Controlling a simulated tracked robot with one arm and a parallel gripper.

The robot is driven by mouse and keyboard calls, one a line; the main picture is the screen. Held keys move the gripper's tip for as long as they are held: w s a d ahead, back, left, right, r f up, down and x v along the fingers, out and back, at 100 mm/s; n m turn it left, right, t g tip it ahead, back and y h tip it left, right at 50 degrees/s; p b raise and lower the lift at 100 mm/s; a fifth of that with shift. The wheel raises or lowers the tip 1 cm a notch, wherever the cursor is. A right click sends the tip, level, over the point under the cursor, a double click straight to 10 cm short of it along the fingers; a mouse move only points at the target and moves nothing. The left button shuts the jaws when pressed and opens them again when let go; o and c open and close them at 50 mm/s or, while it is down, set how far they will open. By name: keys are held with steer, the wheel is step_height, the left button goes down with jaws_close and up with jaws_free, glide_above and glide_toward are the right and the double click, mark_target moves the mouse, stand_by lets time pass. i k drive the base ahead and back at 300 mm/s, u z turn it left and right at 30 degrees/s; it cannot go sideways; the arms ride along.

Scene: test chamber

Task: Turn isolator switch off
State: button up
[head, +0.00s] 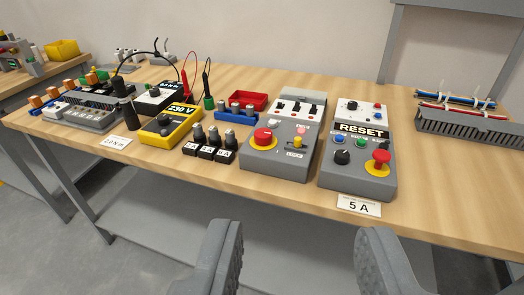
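No part is clearly labelled as the isolator switch. A grey control box (276,145) stands near the table's front edge, with a red knob (263,138) on a yellow base and a small yellow switch (298,143). To its right is a second grey box (358,160) marked RESET, with a black knob (342,157) and a red knob (380,160) on a yellow base. Their on or off positions are too small to tell. My gripper (298,238) is open and empty, its fingers wide apart, in front of and below the table edge, apart from both boxes.
A white 5 A card (359,205) lies before the RESET box. Small black blocks with knobs (208,150), a yellow 230 V meter (171,124) and a red tray (248,101) stand left. A grey cable duct (465,126) lies right. Bare tabletop separates it from the RESET box.

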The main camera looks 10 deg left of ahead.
mark_target(263, 136)
steer(key=u, duration=0.15)
steer(key=i, duration=1.05)
steer(key=z, duration=0.6)
